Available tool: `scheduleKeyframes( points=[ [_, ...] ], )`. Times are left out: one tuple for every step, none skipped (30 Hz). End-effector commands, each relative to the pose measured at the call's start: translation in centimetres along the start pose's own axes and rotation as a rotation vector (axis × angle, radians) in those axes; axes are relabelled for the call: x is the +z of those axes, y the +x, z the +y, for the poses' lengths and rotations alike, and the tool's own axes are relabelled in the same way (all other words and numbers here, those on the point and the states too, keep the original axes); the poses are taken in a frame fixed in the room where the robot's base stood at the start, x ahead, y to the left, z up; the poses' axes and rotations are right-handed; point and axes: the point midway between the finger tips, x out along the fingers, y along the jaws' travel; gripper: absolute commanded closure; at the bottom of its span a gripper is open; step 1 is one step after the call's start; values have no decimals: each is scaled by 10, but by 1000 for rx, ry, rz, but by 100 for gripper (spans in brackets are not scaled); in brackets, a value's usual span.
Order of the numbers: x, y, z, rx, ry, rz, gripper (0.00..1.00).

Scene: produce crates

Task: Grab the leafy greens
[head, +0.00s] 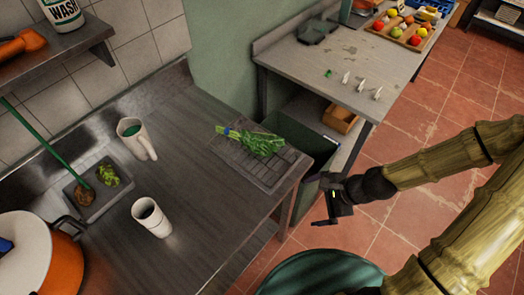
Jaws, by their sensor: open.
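The leafy greens (254,141) are a green bunch with a blue band around the stems at the left end. They lie on a dark slotted board or grate (280,173) at the right end of the metal counter. My gripper (318,205) is black, open and empty. In the picture it is to the right of and below the greens, out past the counter's right edge and apart from them.
Two mugs (131,139) (151,217) stand left on the counter. A dustpan (91,190) with a brush and green scraps lies farther left, beside an orange pot (62,255). A second metal table (345,62) holds a produce crate (402,31). A round dark-green object (320,275) is below my gripper.

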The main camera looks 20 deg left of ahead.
Motion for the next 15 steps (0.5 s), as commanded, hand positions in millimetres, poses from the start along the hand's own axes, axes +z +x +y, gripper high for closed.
scheduleKeyframes(
  points=[
    [3, 8, -5, -47, 86, -53, 0],
    [6, 10, -10, -74, 135, -82, 0],
    [10, 11, -17, -113, 201, -120, 0],
    [12, 12, -23, -142, 251, -150, 0],
    [14, 11, -29, -172, 301, -180, 0],
    [16, 9, -37, -212, 369, -222, 0],
    [18, 7, -44, -242, 420, -255, 0],
    [19, 4, -51, -272, 469, -286, 0],
    [20, -1, -59, -308, 529, -328, 0],
    [20, -5, -65, -334, 570, -357, 0],
    [20, -9, -70, -357, 608, -384, 0],
    [20, -15, -77, -384, 652, -415, 0],
    [20, -18, -81, -400, 678, -435, 0],
    [20, -22, -84, -414, 699, -451, 0],
    [20, -25, -87, -427, 722, -468, 0]
  ],
)
